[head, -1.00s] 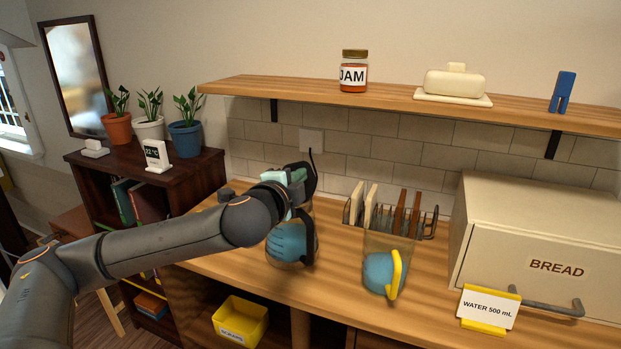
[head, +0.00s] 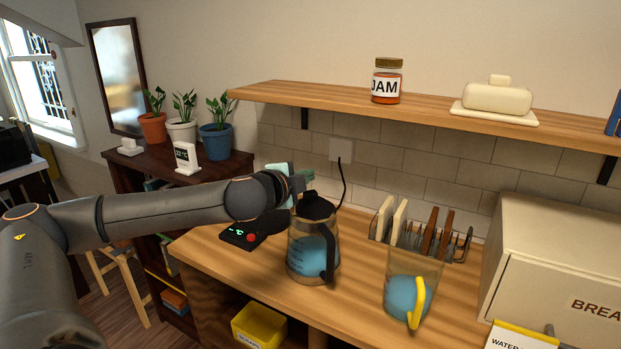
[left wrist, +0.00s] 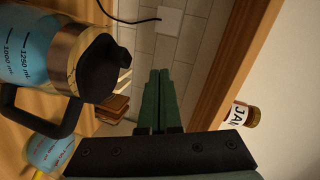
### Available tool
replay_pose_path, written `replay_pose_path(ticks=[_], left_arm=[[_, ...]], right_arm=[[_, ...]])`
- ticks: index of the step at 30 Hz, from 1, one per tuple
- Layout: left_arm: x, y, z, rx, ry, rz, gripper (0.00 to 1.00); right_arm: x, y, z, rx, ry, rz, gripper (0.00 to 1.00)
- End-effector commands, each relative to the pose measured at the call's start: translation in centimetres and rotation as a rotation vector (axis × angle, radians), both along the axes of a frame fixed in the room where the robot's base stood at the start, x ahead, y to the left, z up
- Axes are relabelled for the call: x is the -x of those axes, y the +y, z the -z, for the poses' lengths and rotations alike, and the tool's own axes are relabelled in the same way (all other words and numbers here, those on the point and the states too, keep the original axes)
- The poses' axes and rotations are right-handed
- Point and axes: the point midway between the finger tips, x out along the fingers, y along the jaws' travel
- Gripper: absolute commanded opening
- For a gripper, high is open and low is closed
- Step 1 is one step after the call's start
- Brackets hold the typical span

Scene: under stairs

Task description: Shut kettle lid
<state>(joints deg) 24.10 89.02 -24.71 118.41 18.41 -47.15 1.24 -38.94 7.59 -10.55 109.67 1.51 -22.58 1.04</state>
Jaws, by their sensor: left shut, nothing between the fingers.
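The glass kettle (head: 300,248) stands upright on the wooden counter, with blue water inside and its black handle toward the front right. Its black lid (head: 316,207) lies over the top opening and looks down. The lid also shows in the left wrist view (left wrist: 104,68) across the kettle's metal rim; I cannot tell whether it is fully latched. My left gripper (head: 308,172) is just above and behind the lid. In the left wrist view its green fingers (left wrist: 160,74) are together, empty and apart from the lid. My right gripper is not in view.
A black base with a red-lit panel (head: 243,236) is left of the kettle. A jug with a yellow handle (head: 415,318), a toast rack (head: 462,246) and the bread box (head: 560,262) stand to the right. A shelf with a jam jar (head: 387,82) hangs above.

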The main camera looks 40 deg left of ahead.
Motion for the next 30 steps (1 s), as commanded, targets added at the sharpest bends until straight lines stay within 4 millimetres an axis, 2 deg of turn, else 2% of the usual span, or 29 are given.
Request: replay_pose_path(ticks=[12, 30], left_arm=[[-0.9, 1.8, 2.0, 0.001, 0.001, -0.001, 0.00], [-1.2, 2.3, 2.7, 0.000, 0.000, 0.000, 0.00]], right_arm=[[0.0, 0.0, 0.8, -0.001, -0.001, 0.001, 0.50], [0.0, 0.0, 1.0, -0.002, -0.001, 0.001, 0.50]])
